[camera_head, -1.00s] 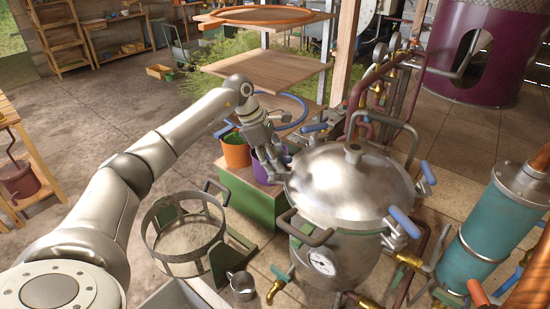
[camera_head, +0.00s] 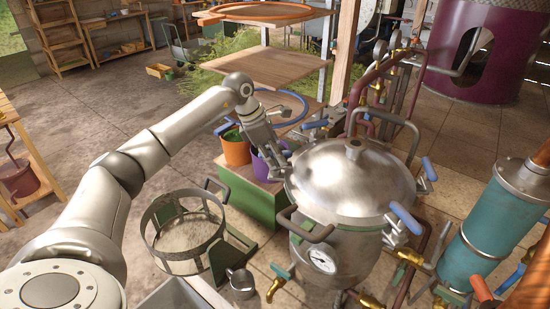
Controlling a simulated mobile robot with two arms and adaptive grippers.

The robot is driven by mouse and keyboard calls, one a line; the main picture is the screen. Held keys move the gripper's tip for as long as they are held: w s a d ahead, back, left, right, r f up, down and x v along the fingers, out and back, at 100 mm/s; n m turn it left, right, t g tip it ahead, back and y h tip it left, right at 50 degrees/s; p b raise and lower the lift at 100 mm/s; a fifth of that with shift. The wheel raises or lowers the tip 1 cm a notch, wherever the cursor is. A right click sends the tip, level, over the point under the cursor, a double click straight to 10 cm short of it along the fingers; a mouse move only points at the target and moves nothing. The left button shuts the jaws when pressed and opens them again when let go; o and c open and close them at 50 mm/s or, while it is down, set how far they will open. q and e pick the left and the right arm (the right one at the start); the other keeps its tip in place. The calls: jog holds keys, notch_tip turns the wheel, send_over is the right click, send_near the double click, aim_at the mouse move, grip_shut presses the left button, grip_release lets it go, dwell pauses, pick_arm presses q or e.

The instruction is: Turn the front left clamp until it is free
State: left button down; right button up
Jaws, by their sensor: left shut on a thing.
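The steel still pot (camera_head: 345,245) stands at the right of centre with its domed lid (camera_head: 345,180) on. My left gripper (camera_head: 281,163) is at the left edge of the lid, in front of a purple bucket. It is shut on the front left clamp, which is mostly hidden behind the fingers, so its exact angle cannot be told. Another clamp with a blue handle (camera_head: 405,220) sits at the lid's front right. My right gripper is out of view.
An orange bucket (camera_head: 235,150) and a purple bucket (camera_head: 266,166) stand on a green box left of the pot. A wire-rimmed basket (camera_head: 187,262) and a metal mug (camera_head: 241,283) are in front. A teal cylinder (camera_head: 490,240) stands at the right.

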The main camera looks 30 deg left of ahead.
pick_arm(q)
jog(key=n+y+b, duration=0.1)
jog(key=n, duration=0.2)
jog(key=shift+w+r+n+t, duration=0.1)
jog(key=shift+n+t, duration=0.2)
jog(key=shift+t, duration=0.1)
jog(key=n+y+b, duration=0.1)
jog(key=n, duration=0.1)
jog(key=n+y+b, duration=0.1)
jog(key=n, duration=0.1)
jog(key=shift+r+n+t, duration=0.1)
jog(key=shift+n+t, duration=0.2)
jog(key=n+y+b, duration=0.1)
jog(key=n, duration=0.2)
jog(key=shift+n, duration=0.3)
jog(key=n+g+y+b, duration=0.1)
jog(key=n, duration=0.2)
jog(key=shift+y, duration=0.4)
jog(key=shift+n+b, duration=0.3)
jog(key=shift+n, duration=0.2)
jog(key=shift+a, duration=0.1)
jog(key=c, duration=1.3)
grip_release()
